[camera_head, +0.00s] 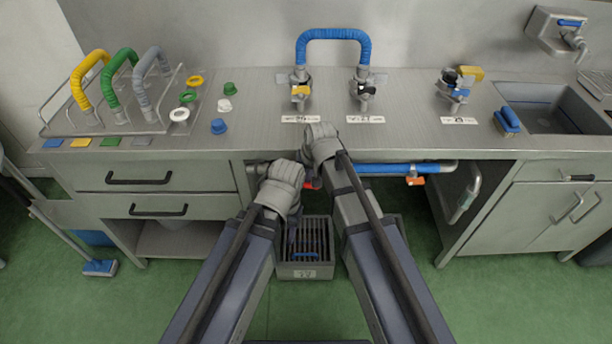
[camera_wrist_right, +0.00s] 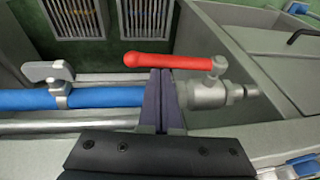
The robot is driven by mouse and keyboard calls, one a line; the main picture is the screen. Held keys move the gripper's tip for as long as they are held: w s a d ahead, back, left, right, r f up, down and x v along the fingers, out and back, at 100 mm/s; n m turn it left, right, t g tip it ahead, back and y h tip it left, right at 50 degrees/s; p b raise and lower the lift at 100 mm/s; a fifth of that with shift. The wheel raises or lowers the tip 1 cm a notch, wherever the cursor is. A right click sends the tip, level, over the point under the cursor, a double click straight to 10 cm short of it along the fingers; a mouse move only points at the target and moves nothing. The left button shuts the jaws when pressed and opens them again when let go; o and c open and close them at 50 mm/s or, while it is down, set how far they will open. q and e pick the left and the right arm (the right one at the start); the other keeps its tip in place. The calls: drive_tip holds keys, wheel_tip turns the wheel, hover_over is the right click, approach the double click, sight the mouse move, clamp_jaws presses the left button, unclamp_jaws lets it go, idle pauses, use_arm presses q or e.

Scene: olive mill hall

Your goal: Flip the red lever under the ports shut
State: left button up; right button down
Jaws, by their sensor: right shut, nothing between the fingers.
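The red lever (camera_wrist_right: 168,60) lies nearly level in the right wrist view, its right end on a grey metal valve (camera_wrist_right: 208,93). Only a bit of red (camera_head: 313,184) shows in the head view, under the counter between my arms. My right gripper (camera_wrist_right: 161,74) is shut and empty, its fingertips at the near side of the lever's middle; I cannot tell if they touch it.
A blue pipe (camera_head: 388,169) with an orange handle (camera_head: 414,181) runs under the counter. A grey handle (camera_wrist_right: 47,71) sits on the blue pipe in the wrist view. Drawers (camera_head: 157,178) flank the open bay at left.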

sight(309, 186)
drive_tip(key=f+y+b, duration=0.1)
drive_tip(key=b, duration=0.1)
drive_tip(key=f+y+b, duration=0.3)
drive_tip(key=b, duration=0.2)
drive_tip(key=shift+d+f+m, duration=0.25)
drive_tip(key=shift+d+m, duration=0.15)
drive_tip(key=shift+a+f+y+b, duration=0.1)
drive_tip(key=shift+f+y+b, duration=0.05)
drive_tip(key=shift+y+b, duration=0.2)
drive_tip(key=a+f+m+t+y+b, duration=0.1)
drive_tip(key=a+f+y+b, duration=0.3)
drive_tip(key=b, duration=1.2)
wheel_tip(309, 186, down, 2)
drive_tip(key=y, duration=0.3)
drive_tip(key=shift+a+b, duration=0.3)
drive_tip(key=shift+a, duration=0.05)
drive_tip(key=shift+a+f, duration=0.15)
drive_tip(key=shift+s, duration=0.1)
